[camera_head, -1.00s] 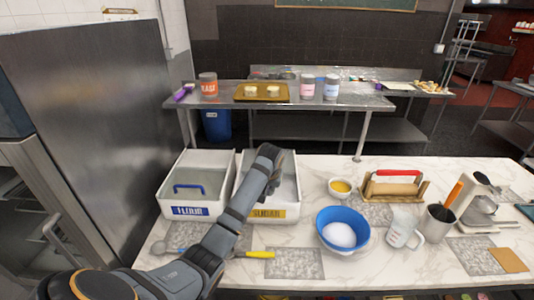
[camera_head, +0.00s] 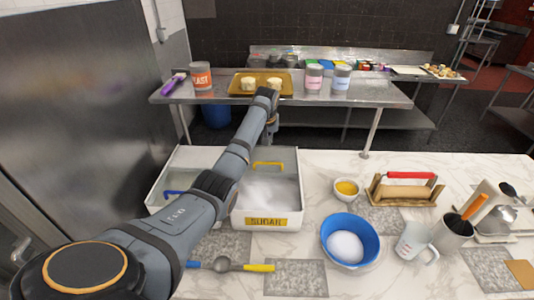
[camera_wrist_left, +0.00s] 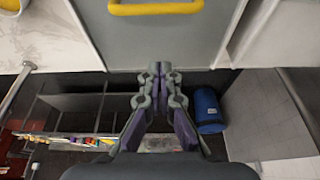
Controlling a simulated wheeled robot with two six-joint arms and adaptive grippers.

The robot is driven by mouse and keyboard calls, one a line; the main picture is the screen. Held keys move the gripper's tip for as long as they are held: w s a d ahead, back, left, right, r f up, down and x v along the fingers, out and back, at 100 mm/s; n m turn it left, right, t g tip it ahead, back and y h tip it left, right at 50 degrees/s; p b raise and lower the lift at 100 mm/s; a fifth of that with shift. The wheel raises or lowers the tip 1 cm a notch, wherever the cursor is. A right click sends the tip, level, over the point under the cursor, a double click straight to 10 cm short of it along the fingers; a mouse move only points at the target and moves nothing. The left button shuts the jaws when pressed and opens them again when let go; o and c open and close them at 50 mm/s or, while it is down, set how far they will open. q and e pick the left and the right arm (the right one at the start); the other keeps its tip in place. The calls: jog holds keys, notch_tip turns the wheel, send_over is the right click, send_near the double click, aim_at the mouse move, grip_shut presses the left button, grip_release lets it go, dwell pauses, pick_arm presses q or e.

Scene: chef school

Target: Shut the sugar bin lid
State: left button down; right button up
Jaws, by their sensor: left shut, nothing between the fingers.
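The sugar bin (camera_head: 266,222) is a white box with a yellow label on the left part of the counter. White sugar (camera_head: 268,192) shows in its open front part. Its grey lid (camera_head: 286,163) is at the back with a yellow handle (camera_head: 268,164); I cannot tell its tilt. The lid (camera_wrist_left: 155,40) and handle (camera_wrist_left: 155,8) also show in the left wrist view. My left arm crosses over the bin's left side. My left gripper (camera_wrist_left: 160,68) is shut and empty, at the lid's far edge; contact is unclear. My right gripper is out of view.
A flour bin (camera_head: 158,194) stands left of the sugar bin, partly hidden by my arm. Behind the counter is a gap, then a steel table (camera_head: 215,92).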

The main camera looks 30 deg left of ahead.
aim_at(267, 168)
pick_arm(q)
jog(key=x, duration=0.6)
jog(key=shift+w+a+p, duration=0.25)
jog(key=shift+p, duration=0.1)
jog(key=s+d+p, duration=0.1)
jog(key=s+p, duration=0.1)
jog(key=p, duration=0.1)
jog(key=shift+s+d, duration=0.1)
jog(key=shift+d, duration=0.1)
jog(key=shift+s+d+f+p, duration=0.2)
jog(key=shift+s+d+p, duration=0.1)
jog(key=shift+s+p, duration=0.3)
jog(key=shift+s+d+f, duration=0.1)
jog(key=shift+f, duration=0.05)
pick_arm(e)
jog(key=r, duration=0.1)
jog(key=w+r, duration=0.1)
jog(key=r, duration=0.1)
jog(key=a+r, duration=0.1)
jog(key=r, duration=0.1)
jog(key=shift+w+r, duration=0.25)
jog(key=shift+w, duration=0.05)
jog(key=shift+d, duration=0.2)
